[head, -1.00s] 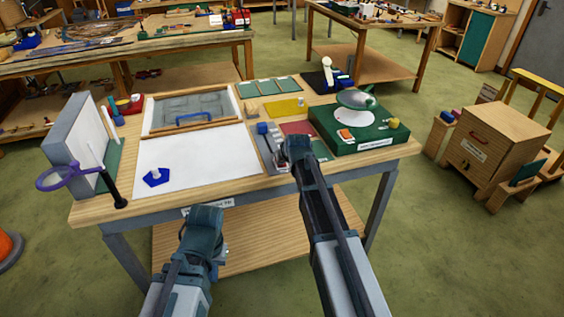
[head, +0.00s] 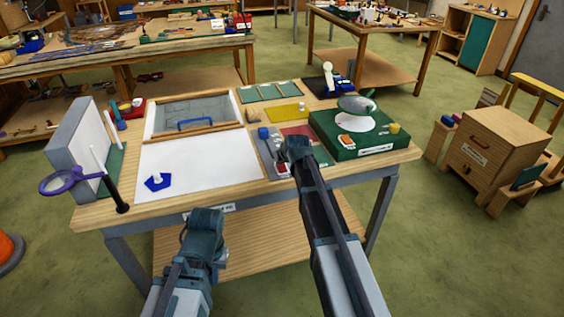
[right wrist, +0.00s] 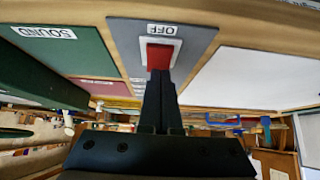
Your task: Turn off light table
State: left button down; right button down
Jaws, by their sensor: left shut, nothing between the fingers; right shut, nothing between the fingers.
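The light table's white panel (head: 200,165) lies flat on the wooden workbench; I cannot tell whether it is lit. To its right is a grey control strip (head: 267,158). In the right wrist view, which appears upside down, a red switch (right wrist: 160,54) sits on that grey strip (right wrist: 195,48) beside a label reading OFF (right wrist: 162,30). My right gripper (head: 297,150) is shut and empty; its fingertips (right wrist: 159,80) are at the red switch, and I cannot tell whether they touch it. My left gripper (head: 208,222) is shut and empty, low in front of the bench edge.
A green box (head: 350,142) with a round dish stands right of my right gripper. A purple-ringed magnifier (head: 65,180) and an upright grey panel (head: 82,135) are at the bench's left. A blue pentagonal piece (head: 157,182) lies on the white panel. A blue-handled frame (head: 197,105) lies behind.

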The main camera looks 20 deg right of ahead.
jog(key=shift+s+r+p, duration=0.15)
jog(key=shift+r+p, duration=0.5)
jog(key=shift+r, duration=0.15)
jog(key=r+p, duration=0.1)
jog(key=s+r+p, duration=0.1)
jog(key=r+p, duration=0.1)
jog(key=shift+s+r, duration=0.15)
jog(key=shift+s, duration=0.15)
jog(key=s+r+p, duration=0.4)
jog(key=s, duration=0.3)
jog(key=shift+d+r+p, duration=0.15)
jog(key=shift+d+p, duration=0.05)
jog(key=shift+p, duration=0.1)
jog(key=shift+s+a, duration=0.1)
jog(key=shift+s, duration=0.05)
jog(key=s+a+f+n+g, duration=0.1)
jog(key=s+a+g, duration=0.1)
jog(key=s+a, duration=0.3)
jog(key=s+a+f+n+g+h, duration=0.1)
jog(key=s+a, duration=0.4)
jog(key=s, duration=0.8)
jog(key=s+a+f+n+g, duration=0.1)
jog(key=s+a+f+g, duration=0.2)
jog(key=s, duration=0.6)
jog(key=a+g, duration=0.2)
jog(key=a, duration=0.1)
jog(key=shift+h, duration=0.3)
